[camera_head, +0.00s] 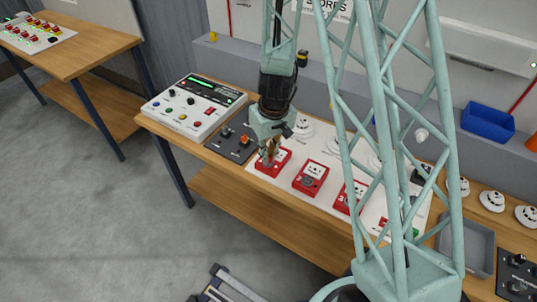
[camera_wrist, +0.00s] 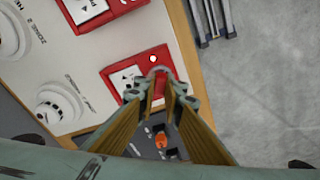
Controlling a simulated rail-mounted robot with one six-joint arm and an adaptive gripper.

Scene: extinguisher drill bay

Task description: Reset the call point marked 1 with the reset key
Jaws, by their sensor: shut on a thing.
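Several red call points stand in a row on the white board. My gripper (camera_head: 268,158) is low over the leftmost call point (camera_head: 281,166), at its near left part. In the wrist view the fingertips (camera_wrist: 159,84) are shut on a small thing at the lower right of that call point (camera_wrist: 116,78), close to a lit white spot. I take the small thing to be the reset key; the fingers mostly hide it, and I cannot tell whether it is inserted. The call point's number is not readable. A second call point (camera_head: 311,179) stands to its right.
A white control panel (camera_head: 194,104) and a dark switch box (camera_head: 231,142) with an orange knob are left of the call points. White round detectors stand behind them. A grey tray (camera_head: 466,246) and blue bin (camera_head: 488,122) are at right.

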